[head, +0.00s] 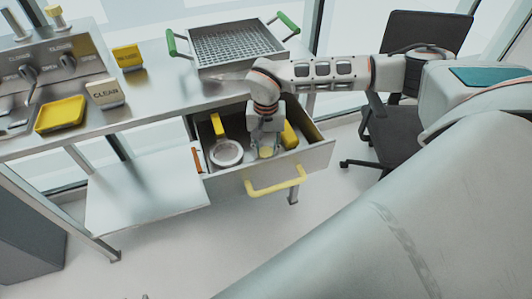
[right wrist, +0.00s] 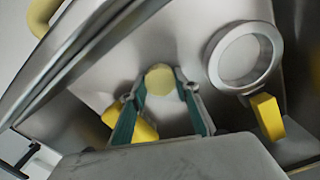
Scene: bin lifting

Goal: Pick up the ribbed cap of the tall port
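A small pale yellow round piece (head: 266,152), perhaps the ribbed cap, is in the open drawer; ribs are too small to make out. In the right wrist view the yellow piece (right wrist: 160,79) shows between my fingertips. My right gripper (head: 266,148) points down into the drawer. In the right wrist view its two green-sided fingers (right wrist: 162,88) stand apart on either side of the piece, with no clear contact. A port post with a yellow top (head: 54,11) stands at the upper left. My left gripper is not in view.
The drawer (head: 315,158) has a yellow handle (head: 275,186) in front. Inside, a metal ring (head: 226,153) with a yellow grip lies left, and a yellow block (head: 289,136) lies right. A green-handled basket (head: 235,47) stands on the bench. A chair (head: 425,35) stands behind my arm.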

